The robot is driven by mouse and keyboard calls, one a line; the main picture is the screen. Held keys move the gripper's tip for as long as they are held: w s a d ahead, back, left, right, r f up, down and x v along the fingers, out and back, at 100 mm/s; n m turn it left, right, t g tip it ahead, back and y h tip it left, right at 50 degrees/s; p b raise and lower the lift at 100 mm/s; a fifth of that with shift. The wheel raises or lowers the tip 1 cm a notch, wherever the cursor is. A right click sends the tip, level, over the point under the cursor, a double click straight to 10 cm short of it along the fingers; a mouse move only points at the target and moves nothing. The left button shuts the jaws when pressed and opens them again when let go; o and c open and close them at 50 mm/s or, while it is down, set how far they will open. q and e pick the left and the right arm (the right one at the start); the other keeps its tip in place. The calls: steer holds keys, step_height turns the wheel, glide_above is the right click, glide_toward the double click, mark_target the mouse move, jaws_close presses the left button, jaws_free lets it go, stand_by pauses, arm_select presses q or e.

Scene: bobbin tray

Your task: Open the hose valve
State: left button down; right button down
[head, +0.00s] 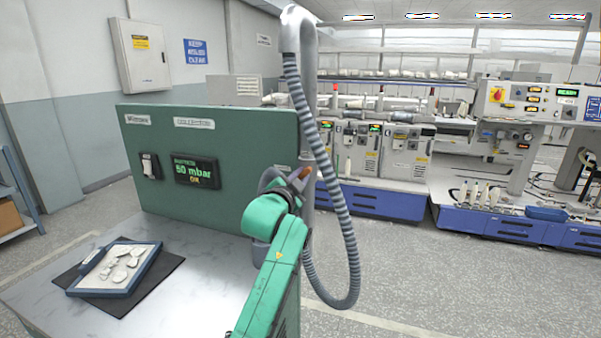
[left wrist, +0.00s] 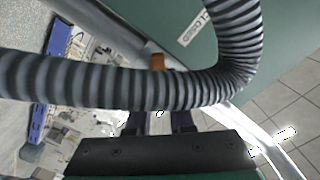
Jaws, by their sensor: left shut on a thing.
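The hose valve sits on the metal pipe at the right end of the green panel (head: 240,150); its orange lever (head: 307,172) shows just above my gripper. In the left wrist view the orange lever (left wrist: 157,62) shows beyond the grey ribbed hose (left wrist: 110,88), which crosses in front of my fingers. My left gripper (head: 293,183) is at the valve, shut on the lever; the hose hides the exact contact. Its dark fingers (left wrist: 160,122) show below the hose. A label reading "CLO…" (left wrist: 195,28) is partly visible on the panel. My right gripper is out of view.
The hose (head: 345,225) hangs in a long loop right of my arm. A display (head: 195,171) reads "50 mbar OK". A blue-rimmed tray (head: 76,291) with pale pieces lies on a dark mat on the table (head: 205,285). Textile machines stand behind, across open floor.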

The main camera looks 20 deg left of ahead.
arm_select(q)
steer(key=n+p, duration=0.2)
steer(key=n, duration=0.3)
steer(key=shift+n, duration=0.3)
steer(key=shift+n+p, duration=1.1)
steer(key=shift+n, duration=0.8)
steer(key=shift+f, duration=0.1)
steer(key=c, duration=0.8)
jaws_free()
